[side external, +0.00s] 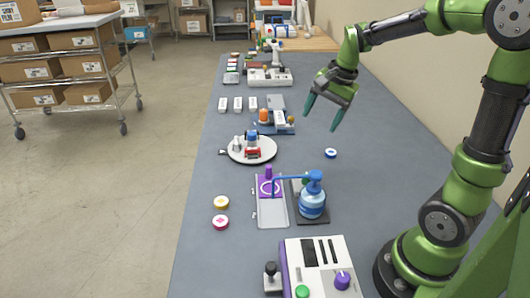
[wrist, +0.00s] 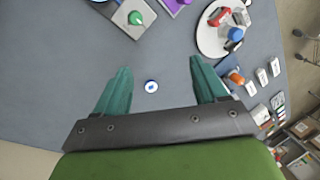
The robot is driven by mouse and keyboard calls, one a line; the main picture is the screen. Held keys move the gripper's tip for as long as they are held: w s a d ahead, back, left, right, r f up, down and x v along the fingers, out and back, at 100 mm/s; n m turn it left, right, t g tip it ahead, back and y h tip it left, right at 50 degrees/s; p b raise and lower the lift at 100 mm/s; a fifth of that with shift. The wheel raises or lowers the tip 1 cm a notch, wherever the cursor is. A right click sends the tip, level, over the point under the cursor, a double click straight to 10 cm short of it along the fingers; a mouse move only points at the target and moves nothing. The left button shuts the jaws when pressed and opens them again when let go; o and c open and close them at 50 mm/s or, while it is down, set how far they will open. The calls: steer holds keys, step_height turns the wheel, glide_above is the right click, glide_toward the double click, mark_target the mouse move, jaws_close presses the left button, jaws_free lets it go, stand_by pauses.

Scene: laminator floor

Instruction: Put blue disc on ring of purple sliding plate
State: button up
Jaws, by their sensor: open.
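The blue disc (side external: 330,153), with a white centre, lies flat on the blue-grey table, right of the other items. The wrist view also shows the blue disc (wrist: 151,86), between my two teal fingers and apart from both. My gripper (side external: 323,118) is open and empty, raised above the table; its spread fingers also show in the wrist view (wrist: 160,66). The purple sliding plate (side external: 261,194) has a pale ring and an upright purple knob, and sits at the far end of a light grey track (side external: 272,215). Only part of the purple plate (wrist: 174,5) shows at the wrist view's top edge.
Yellow (side external: 221,202) and pink (side external: 220,222) discs lie left. A round white tray (side external: 269,150) with small items stands beyond. The table around the blue disc is clear.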

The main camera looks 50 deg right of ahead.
steer(key=w+d+f+m+g, duration=0.1)
steer(key=d+f+m, duration=0.1)
steer(key=d+m, duration=0.4)
steer(key=w+d+f+m+g, duration=0.2)
steer(key=d+m, duration=0.3)
steer(key=d, duration=0.1)
steer(key=m, duration=0.9)
glide_above(331, 152)
steer(key=shift+h, duration=0.4)
steer(key=f, duration=1)
steer(key=shift+w+f, duration=0.2)
steer(key=shift+s+f, duration=0.15)
steer(key=shift+f, duration=2.6)
steer(key=c, duration=1.2)
